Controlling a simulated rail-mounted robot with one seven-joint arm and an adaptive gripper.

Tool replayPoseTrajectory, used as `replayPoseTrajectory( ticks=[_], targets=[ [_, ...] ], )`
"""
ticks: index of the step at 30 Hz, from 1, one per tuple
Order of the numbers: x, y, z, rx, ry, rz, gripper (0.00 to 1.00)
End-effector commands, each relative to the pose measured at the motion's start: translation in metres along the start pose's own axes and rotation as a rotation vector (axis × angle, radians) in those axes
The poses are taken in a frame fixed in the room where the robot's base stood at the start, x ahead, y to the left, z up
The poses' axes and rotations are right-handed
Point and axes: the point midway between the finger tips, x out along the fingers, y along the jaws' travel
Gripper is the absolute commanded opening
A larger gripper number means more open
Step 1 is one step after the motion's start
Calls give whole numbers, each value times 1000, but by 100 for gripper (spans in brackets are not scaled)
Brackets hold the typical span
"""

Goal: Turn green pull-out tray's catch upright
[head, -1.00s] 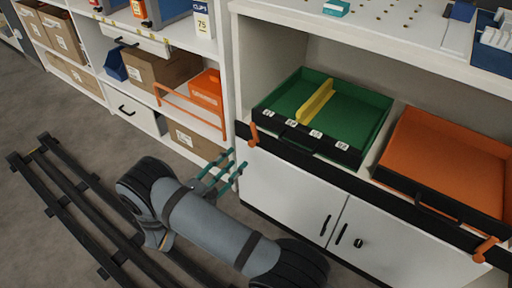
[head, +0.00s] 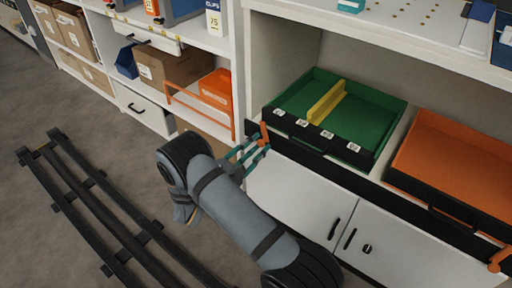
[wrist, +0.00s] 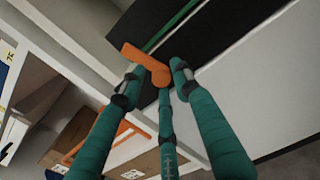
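The green pull-out tray (head: 378,117) sits in the shelf bay, with a yellow divider and a dark front strip. Its orange catch (head: 264,134) is at the strip's left end. In the wrist view the catch (wrist: 133,54) has a round hub with a lever slanting to the upper left. My gripper (head: 258,147) has slim teal fingers, in the head view right at the catch. In the wrist view my gripper (wrist: 157,75) has its fingertips spread around the hub, with gaps beside it. Whether any finger touches the catch is unclear.
An orange tray (head: 462,165) stands to the right, with its own orange catch (head: 498,261). White cupboard doors (head: 300,195) lie below. An orange rail (head: 200,110) and cartons (head: 158,70) fill the shelf at left. The floor in front is open around dark rails.

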Motion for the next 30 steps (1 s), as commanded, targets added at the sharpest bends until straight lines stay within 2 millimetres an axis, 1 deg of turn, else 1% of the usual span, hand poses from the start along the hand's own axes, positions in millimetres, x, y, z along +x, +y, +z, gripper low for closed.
replayPoseTrajectory(
  ticks=[2,15,20,27,30],
  targets=[
    [0,0,0,0,0,0,25],
    [0,0,1,2,-2,-2,0],
    [0,-1,2,16,-2,-3,0],
    [0,-2,3,220,-3,-3,0],
    [0,-2,2,276,-3,-3,0]
  ],
)
